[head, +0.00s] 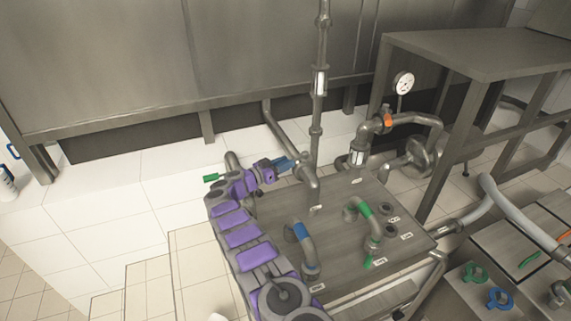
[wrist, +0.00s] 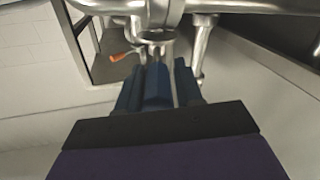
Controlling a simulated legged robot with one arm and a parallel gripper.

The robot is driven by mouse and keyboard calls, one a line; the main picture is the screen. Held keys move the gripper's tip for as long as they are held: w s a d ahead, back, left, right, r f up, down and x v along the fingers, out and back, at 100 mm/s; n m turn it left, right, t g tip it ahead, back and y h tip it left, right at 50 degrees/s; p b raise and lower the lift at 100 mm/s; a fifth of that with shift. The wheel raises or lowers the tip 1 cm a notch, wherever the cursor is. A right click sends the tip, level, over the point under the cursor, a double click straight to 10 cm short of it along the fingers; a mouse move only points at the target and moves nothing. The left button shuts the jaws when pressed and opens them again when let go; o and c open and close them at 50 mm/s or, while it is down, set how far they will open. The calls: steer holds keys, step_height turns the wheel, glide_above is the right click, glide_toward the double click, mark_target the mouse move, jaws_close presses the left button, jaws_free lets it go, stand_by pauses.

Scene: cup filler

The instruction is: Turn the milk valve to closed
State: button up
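My gripper (head: 286,163) has blue fingers and reaches to the grey pipe assembly behind the metal plate. In the wrist view the fingers (wrist: 160,88) point at a metal pipe joint (wrist: 155,35). Blue parts stand side by side there with a narrow gap at the right; I cannot tell whether one is a valve handle between the fingers. Coloured valve handles show: green (head: 210,178) left of my arm, blue (head: 299,231) and green (head: 364,208) on the plate's pipes, and orange (head: 388,119) at the back. No readable label tells which is the milk valve.
A vertical pipe (head: 318,85) rises just right of my gripper. A pressure gauge (head: 404,83) stands behind the orange handle. A steel table (head: 480,55) is at the right, and a large steel tank (head: 100,60) fills the back.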

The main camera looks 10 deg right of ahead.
steer(key=o, duration=0.3)
steer(key=shift+a, duration=0.1)
steer(key=shift+f, duration=0.1)
steer(key=shift+d+r, duration=0.2)
steer(key=shift+r, duration=0.05)
steer(key=r+p, duration=0.1)
steer(key=r, duration=0.2)
steer(key=shift+a+r, duration=0.1)
steer(key=shift+a, duration=0.1)
steer(key=shift+s+a, duration=0.1)
steer(key=shift+s, duration=0.65)
steer(key=s, duration=0.4)
steer(key=s+p, duration=0.1)
steer(key=s, duration=0.4)
steer(key=s+r+p, duration=0.1)
steer(key=s, duration=0.4)
steer(key=shift+s+a+r, duration=0.1)
steer(key=shift+s+a, duration=0.15)
steer(key=shift+c, duration=0.3)
